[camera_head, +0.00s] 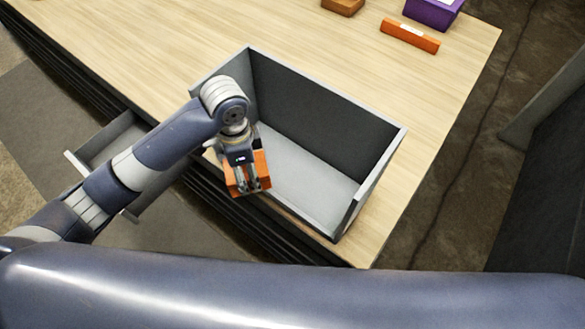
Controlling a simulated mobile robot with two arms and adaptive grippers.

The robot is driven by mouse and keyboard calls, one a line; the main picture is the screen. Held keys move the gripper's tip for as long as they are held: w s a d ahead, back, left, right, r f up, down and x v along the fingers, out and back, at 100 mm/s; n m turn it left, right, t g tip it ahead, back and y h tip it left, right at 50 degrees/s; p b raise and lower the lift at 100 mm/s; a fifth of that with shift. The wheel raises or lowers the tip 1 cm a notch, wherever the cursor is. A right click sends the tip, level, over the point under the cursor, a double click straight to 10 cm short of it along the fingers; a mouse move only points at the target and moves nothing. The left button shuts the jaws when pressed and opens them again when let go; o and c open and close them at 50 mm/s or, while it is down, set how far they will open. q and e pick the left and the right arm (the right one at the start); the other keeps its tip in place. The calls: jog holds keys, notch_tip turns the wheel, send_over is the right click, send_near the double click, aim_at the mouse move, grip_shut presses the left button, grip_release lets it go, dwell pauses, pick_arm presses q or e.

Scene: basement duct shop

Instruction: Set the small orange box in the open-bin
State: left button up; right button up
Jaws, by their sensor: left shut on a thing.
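The small orange box (232,186) is held in my left gripper (245,188), which is shut on it. The box hangs over the front left part of the open-bin (320,98), a grey open-topped container with dark inner walls and a pale floor. The gripper covers part of the box. I cannot tell how high the box is above the bin floor. The bin floor that shows looks empty. My right gripper is not in view.
The bin stands on a light wooden table (150,40). A long orange box (410,35), a purple box (434,10) and a brown-orange block (343,5) lie at the back right. An open drawer (110,140) juts out at the left front.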

pick_arm(q)
jog(key=w+d+r+m+p, duration=0.35)
jog(key=w+r+m, duration=0.2)
jog(key=m, duration=0.45)
jog(key=shift+m, duration=0.3)
jog(key=f, duration=0.6)
jog(key=f+p, duration=0.1)
jog(key=f, duration=0.2)
jog(key=shift+w+d+f, duration=0.25)
jog(key=shift+d+f, duration=0.1)
jog(key=shift+f, duration=0.35)
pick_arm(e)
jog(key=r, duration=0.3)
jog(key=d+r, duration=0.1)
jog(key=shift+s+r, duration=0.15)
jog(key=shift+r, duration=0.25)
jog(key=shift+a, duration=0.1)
pick_arm(q)
jog(key=shift+f, duration=0.15)
jog(key=o, duration=1.3)
